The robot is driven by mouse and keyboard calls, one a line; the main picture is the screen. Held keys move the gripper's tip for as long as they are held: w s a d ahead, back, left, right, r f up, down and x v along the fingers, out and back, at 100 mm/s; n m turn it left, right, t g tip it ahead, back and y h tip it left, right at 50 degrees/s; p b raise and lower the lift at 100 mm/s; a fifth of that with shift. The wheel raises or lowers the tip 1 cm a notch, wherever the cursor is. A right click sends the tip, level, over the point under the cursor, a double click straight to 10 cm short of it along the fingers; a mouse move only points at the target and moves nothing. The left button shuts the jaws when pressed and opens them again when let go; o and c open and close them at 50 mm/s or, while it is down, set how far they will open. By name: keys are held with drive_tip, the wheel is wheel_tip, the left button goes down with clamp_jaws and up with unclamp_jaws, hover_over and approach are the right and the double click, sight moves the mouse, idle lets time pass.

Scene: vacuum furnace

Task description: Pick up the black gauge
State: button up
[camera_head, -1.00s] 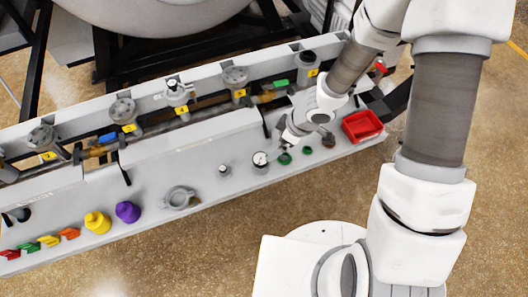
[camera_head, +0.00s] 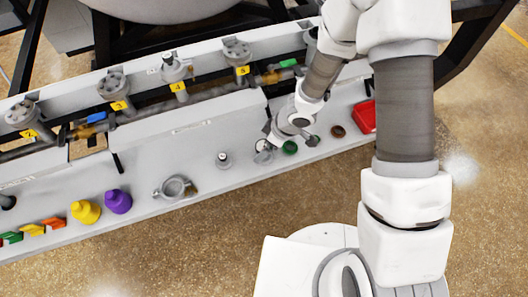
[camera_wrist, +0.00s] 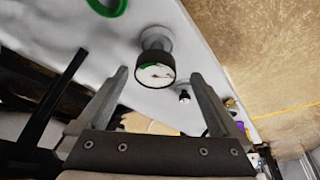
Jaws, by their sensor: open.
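The black gauge (camera_wrist: 153,76) has a black rim and a white dial, and stands on a light stem on the grey bench. In the wrist view it appears between the two fingers of my gripper (camera_wrist: 159,74), which is open. I see bench around it and no clear contact; how far the fingers reach along it I cannot tell. In the head view the gauge (camera_head: 263,146) is partly hidden by my gripper (camera_head: 272,138).
A smaller gauge (camera_head: 223,158) stands to the left on the bench. A green ring (camera_head: 289,147) and a brown piece (camera_head: 338,131) lie to the right, before a red tray (camera_head: 366,116). A clamp (camera_head: 175,188) lies farther left. Numbered valves line the raised rail behind.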

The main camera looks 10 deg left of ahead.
drive_tip(key=b+x, duration=0.1)
drive_tip(key=x, duration=0.2)
drive_tip(key=b+x, duration=0.1)
drive_tip(key=x, duration=0.1)
drive_tip(key=shift+w+d+f+b, duration=0.1)
drive_tip(key=shift+w+f+b, duration=0.2)
drive_tip(key=shift+b, duration=0.05)
drive_tip(key=shift+r, duration=0.15)
clamp_jaws()
